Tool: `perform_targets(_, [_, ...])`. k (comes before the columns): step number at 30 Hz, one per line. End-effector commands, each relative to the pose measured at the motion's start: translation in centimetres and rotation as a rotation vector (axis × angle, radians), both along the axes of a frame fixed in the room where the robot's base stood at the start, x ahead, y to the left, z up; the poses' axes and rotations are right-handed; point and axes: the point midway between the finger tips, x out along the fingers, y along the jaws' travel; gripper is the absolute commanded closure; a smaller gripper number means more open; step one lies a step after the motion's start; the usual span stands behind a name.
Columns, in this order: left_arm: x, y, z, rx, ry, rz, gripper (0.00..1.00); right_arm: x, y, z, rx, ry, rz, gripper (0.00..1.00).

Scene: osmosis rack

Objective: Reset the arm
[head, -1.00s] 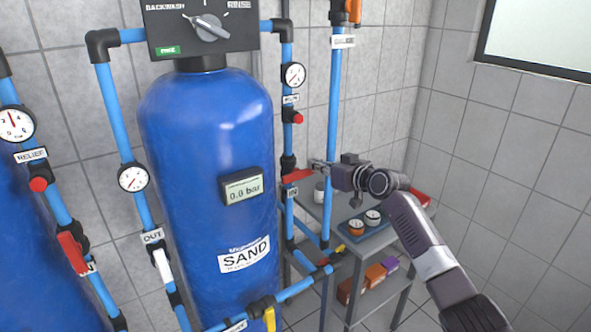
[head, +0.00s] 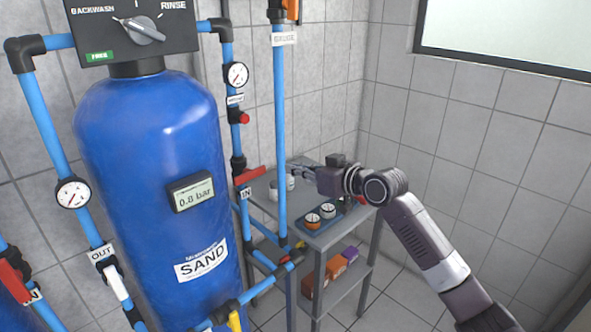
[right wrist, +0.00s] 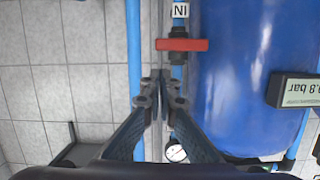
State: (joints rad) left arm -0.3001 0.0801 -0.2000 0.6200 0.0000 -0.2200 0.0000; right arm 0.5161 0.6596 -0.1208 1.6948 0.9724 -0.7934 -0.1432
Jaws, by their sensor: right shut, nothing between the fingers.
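My right arm comes in from the lower right in the head view. Its gripper (head: 292,167) is shut and empty, a little to the right of the red handle of the IN valve (head: 250,175) and apart from it. In the right wrist view the closed fingers (right wrist: 160,78) meet at the tips. The red handle (right wrist: 182,44) lies crosswise just beyond them on the blue pipe under the IN label. My left gripper is not in view.
The blue SAND tank (head: 150,160) with a display (head: 192,193) reading about 0.8 bar stands left. Blue pipes (head: 279,110) run beside my gripper. A grey shelf (head: 345,225) holding gauges and boxes is beneath my arm. The right side is free before the tiled wall.

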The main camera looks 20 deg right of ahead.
Motion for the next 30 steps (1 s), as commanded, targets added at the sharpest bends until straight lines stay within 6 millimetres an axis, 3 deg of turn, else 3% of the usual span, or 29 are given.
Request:
perform_targets(16, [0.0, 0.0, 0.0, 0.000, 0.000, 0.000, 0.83, -0.3, -0.1, 0.1, 0.000, -0.001, 0.000, 1.00])
perform_targets(20, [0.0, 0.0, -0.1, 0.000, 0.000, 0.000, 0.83, -0.1, -0.4, -1.5, 0.005, 0.019, -0.013, 1.00])
perform_targets(23, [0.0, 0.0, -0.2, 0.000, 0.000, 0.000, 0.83, 0.3, -1.2, -5.7, 0.011, 0.070, -0.050, 1.00])
perform_targets(26, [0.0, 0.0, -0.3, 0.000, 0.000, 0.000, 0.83, 0.3, -2.5, -12.5, 0.012, 0.148, -0.108, 1.00])
perform_targets(30, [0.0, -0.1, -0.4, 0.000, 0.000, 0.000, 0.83, -1.4, -4.0, -23.2, -0.007, 0.269, -0.186, 1.00])
